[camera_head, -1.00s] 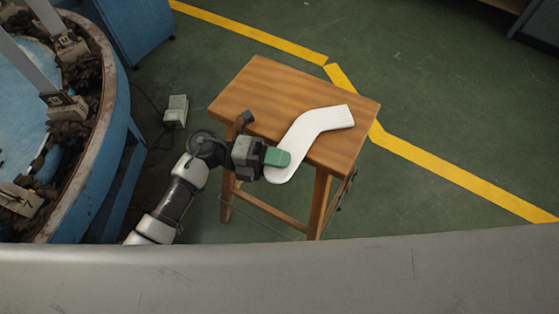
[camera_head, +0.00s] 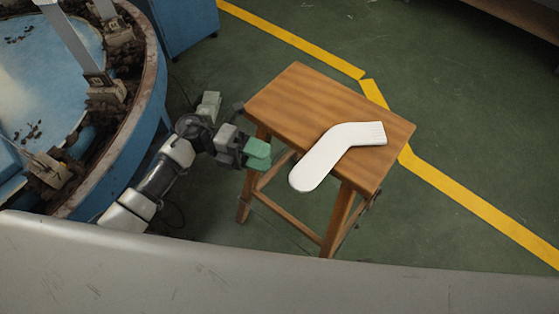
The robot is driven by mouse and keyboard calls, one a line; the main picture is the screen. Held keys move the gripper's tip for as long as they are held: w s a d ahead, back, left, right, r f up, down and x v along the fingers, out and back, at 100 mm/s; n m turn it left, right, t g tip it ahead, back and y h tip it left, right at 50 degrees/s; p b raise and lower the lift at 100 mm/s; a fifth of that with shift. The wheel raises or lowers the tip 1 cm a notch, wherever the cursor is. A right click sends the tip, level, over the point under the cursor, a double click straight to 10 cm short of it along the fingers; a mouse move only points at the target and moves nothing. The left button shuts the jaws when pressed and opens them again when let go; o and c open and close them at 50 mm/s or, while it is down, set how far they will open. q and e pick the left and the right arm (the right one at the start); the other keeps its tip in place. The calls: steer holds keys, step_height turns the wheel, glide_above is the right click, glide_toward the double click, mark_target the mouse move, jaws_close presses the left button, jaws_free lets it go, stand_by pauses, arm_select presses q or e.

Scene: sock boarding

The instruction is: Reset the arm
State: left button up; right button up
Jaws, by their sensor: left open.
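My left gripper (camera_head: 258,153), with green fingers, is at the left side of the wooden stool. It is open and empty, apart from the sock. A white sock (camera_head: 333,153) lies flat on the wooden stool (camera_head: 296,95). Its ribbed cuff is toward the right, and its rounded toe end sticks out past the stool's front edge. My left arm comes in from the lower left. My right gripper is not in view.
A round blue machine (camera_head: 157,93) with a rusty rim stands at the left, close to my left arm. A blue cabinet (camera_head: 183,35) is behind it. A yellow line (camera_head: 470,206) crosses the green floor, which is clear at the right. A grey surface (camera_head: 250,285) fills the bottom.

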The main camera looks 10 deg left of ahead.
arm_select(q)
steer(key=shift+a, duration=0.3)
stand_by(0.4)
